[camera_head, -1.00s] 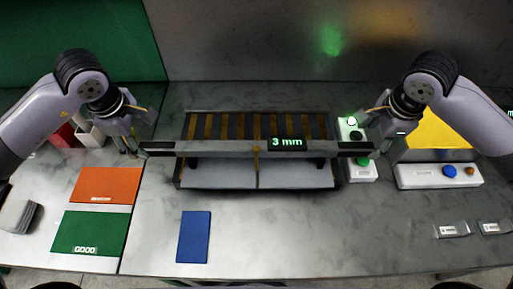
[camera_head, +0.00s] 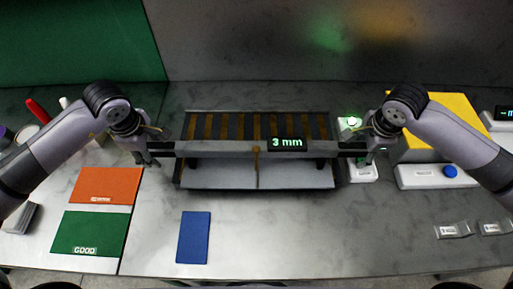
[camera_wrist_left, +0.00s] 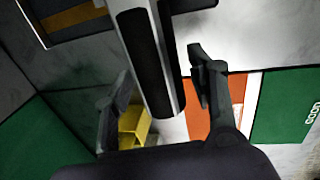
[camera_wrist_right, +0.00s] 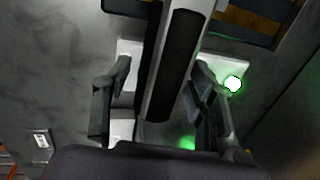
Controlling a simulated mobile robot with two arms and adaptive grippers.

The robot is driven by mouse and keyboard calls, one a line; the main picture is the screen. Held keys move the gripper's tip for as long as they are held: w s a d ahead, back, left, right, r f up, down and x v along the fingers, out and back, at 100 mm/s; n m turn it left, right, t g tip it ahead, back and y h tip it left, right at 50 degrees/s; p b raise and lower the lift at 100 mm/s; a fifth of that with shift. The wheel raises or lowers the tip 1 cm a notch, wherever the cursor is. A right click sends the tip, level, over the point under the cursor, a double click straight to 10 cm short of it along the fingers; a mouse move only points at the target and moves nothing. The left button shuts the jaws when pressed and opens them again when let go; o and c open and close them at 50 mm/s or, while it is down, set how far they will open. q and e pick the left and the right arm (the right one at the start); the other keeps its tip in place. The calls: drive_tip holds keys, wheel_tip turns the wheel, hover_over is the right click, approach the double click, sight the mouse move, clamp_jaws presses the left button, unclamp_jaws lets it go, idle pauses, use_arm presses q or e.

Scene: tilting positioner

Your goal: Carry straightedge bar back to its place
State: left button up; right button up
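The straightedge bar (camera_head: 220,150) is a long grey bar with black pads at its ends and a green "3 mm" readout. It spans left to right over the front of a slatted grey fixture (camera_head: 215,178). My left gripper (camera_head: 148,160) is at its left end. In the left wrist view the bar's black-padded end (camera_wrist_left: 150,60) lies between my open fingers, with gaps beside it. My right gripper (camera_head: 369,157) is at the right end. In the right wrist view the padded end (camera_wrist_right: 175,70) lies between its open fingers, closer to the right-hand finger.
A yellow block (camera_head: 455,112) and a white panel with a blue button (camera_head: 425,176) are further right. Orange (camera_head: 105,186), green (camera_head: 90,232) and blue (camera_head: 194,238) mats lie in front, with clear table between.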

use_arm(q)
clamp_jaws()
use_arm(e)
clamp_jaws()
idle(0.4)
use_arm(q)
drive_tip(key=shift+w+r, duration=0.25)
use_arm(e)
drive_tip(key=shift+w+r, duration=0.25)
